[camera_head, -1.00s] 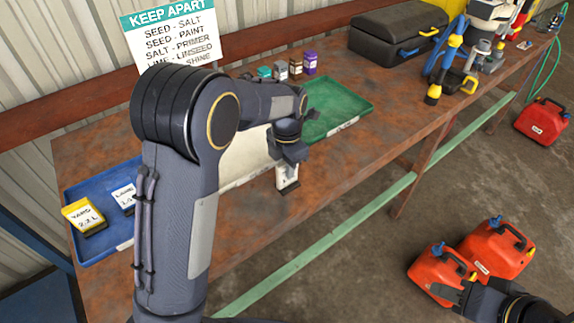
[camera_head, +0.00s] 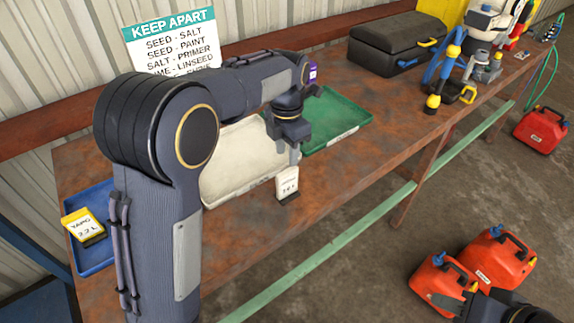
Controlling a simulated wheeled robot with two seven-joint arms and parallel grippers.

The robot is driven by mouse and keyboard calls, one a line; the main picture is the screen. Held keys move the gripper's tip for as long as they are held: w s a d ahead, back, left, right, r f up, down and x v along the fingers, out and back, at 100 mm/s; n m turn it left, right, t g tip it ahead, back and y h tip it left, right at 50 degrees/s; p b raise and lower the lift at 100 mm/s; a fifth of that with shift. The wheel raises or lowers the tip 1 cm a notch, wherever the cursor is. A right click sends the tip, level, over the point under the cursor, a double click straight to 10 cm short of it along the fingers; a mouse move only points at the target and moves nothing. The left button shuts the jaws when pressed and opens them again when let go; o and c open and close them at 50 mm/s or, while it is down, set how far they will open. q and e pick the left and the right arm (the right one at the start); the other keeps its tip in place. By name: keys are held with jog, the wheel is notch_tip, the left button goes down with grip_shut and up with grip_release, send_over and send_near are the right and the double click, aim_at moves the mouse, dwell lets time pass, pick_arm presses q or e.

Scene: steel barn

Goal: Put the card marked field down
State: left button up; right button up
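A small white card (camera_head: 288,183) with a dark base stands upright at the front edge of the pale tray (camera_head: 225,197); its printing is too small to read surely. My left gripper (camera_head: 295,156) points down just above and behind this card; whether its fingers grip the card's top or are apart is unclear. A yellow-topped card (camera_head: 84,228) reading YARD lies in the blue tray (camera_head: 97,262) at the left. My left arm covers part of the blue tray. My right gripper (camera_head: 455,301) is low at the bottom right, over the floor by the red cans, its fingers unclear.
A green tray (camera_head: 345,142) adjoins the pale tray. A KEEP APART sign (camera_head: 172,45) stands at the back. A black case (camera_head: 395,42) and tools occupy the far bench. Red cans (camera_head: 497,262) stand on the floor.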

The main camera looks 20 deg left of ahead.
pick_arm(q)
jog(key=s+a+r+m+t+h, duration=0.1)
jog(key=s+a+r+m+h, duration=0.1)
jog(key=s+a+m, duration=0.35)
jog(key=s+a+r+m+t+h, duration=0.1)
jog(key=s+a+r+m+h, duration=0.15)
jog(key=s+m, duration=0.5)
jog(key=s+d+f+m+t, duration=0.1)
jog(key=s+f+m+t, duration=0.1)
jog(key=s+m, duration=0.5)
jog(key=s+d+f+m+t, duration=0.1)
jog(key=s+f+m, duration=0.1)
jog(key=s+m, duration=0.4)
jog(key=shift+s+m+t+y, duration=0.35)
jog(key=shift+s+m+t, duration=0.05)
jog(key=shift+s, duration=0.55)
